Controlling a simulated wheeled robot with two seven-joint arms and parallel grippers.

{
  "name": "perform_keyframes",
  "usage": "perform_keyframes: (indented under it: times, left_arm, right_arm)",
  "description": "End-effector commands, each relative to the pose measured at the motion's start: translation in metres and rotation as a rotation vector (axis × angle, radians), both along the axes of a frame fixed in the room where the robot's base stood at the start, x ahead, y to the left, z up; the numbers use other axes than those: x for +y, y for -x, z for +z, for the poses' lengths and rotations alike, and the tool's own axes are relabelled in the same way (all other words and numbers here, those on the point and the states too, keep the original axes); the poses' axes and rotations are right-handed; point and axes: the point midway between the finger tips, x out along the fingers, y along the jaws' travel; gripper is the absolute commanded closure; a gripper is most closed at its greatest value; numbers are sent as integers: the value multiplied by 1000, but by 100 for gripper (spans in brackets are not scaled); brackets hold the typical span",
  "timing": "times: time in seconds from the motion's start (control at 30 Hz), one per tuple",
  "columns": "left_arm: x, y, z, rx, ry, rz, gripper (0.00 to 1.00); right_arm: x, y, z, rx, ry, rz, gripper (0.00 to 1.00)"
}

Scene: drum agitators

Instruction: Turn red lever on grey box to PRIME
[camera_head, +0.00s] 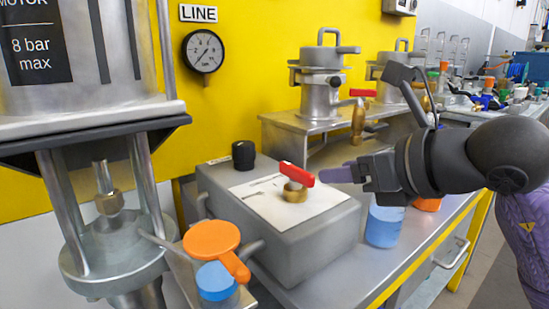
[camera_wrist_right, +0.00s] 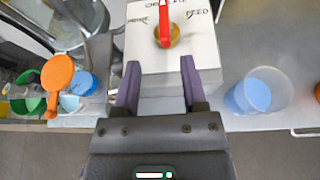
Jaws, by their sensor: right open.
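The red lever (camera_head: 296,174) sits on a brass valve body (camera_head: 295,193) on top of the grey box (camera_head: 300,243). In the right wrist view the red lever (camera_wrist_right: 163,22) points up toward a partly hidden label, with FEED lettering to its right and fainter lettering to its left, on a white plate (camera_wrist_right: 137,52). My right gripper (camera_head: 337,174) comes in from the right, just short of the lever. In the wrist view its two purple fingers (camera_wrist_right: 161,85) are apart, with nothing between them, and the lever lies beyond the tips. My left gripper is not in view.
A black knob (camera_head: 243,155) stands at the box's back corner. An orange-lidded item (camera_head: 211,239) and a blue-topped one (camera_head: 216,282) are at its left front. A blue container (camera_head: 384,224) stands to its right. Metal pots (camera_head: 320,80) stand on a raised shelf behind.

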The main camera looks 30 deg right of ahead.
Motion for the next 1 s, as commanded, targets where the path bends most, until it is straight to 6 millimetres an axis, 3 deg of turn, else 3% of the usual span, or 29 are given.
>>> perform_keyframes:
  times: [0.13,0.33,0.6,1.0]
  left_arm:
    - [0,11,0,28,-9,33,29]
    - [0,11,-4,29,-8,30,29]
    - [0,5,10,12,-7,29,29]
    - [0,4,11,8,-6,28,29]
  right_arm:
    - [-1,-4,2,-20,51,-32,46]
    - [1,-44,-15,-16,51,-31,46]
    - [3,-73,-23,-26,35,-30,46]
    - [5,-87,-32,-20,43,-28,46]
